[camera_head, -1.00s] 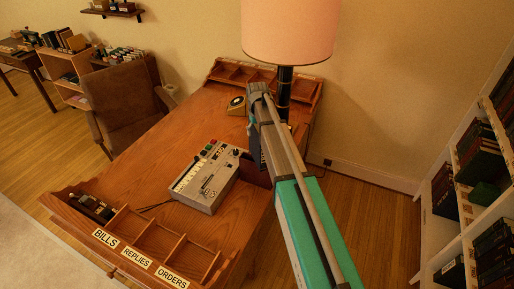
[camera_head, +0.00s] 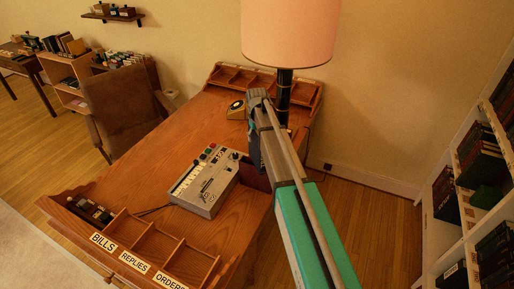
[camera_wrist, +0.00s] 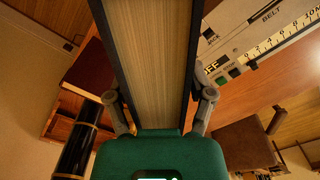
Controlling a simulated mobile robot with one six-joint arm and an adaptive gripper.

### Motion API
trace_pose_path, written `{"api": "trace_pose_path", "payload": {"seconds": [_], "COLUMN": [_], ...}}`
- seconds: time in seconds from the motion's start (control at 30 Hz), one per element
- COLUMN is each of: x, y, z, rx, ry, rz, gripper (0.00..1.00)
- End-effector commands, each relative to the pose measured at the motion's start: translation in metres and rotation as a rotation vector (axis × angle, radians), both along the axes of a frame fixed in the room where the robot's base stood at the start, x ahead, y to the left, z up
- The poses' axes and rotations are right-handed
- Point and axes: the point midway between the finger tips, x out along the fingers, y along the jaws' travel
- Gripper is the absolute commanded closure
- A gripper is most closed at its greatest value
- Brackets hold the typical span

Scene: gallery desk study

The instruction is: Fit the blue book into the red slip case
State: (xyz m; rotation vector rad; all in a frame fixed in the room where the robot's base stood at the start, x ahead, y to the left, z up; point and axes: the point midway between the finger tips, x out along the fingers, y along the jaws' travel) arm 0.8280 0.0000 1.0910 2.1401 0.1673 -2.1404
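My gripper (camera_wrist: 160,108) is shut on the blue book (camera_wrist: 152,60), one finger against each dark cover. The book's pale page edges face the wrist camera. In the head view the dark book (camera_head: 255,151) shows as a narrow strip beside my arm, above the desk's right side. The dark red slip case (camera_head: 254,174) stands on the desk just right of the grey control box, partly hidden by my arm. In the wrist view a dark red face, likely the case (camera_wrist: 90,72), is left of the book. Its opening cannot be made out.
The grey control box (camera_head: 205,182) with knobs stands close left of the case. Letter compartments (camera_head: 155,243) line the desk's near edge. The desk's left middle is clear.

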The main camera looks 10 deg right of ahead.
Motion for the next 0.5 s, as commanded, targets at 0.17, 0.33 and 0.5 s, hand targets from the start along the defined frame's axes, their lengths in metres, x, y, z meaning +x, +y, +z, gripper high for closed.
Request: {"api": "trace_pose_path", "payload": {"seconds": [0.17, 0.33, 0.5], "x": [0.0001, 0.0000, 0.0000], "y": [0.0002, 0.0002, 0.0003], "z": [0.0000, 0.0000, 0.0001], "rx": [0.000, 0.000, 0.000], "ry": [0.000, 0.000, 0.000], "rz": [0.000, 0.000, 0.000], "gripper": [0.75, 1.00, 1.00]}}
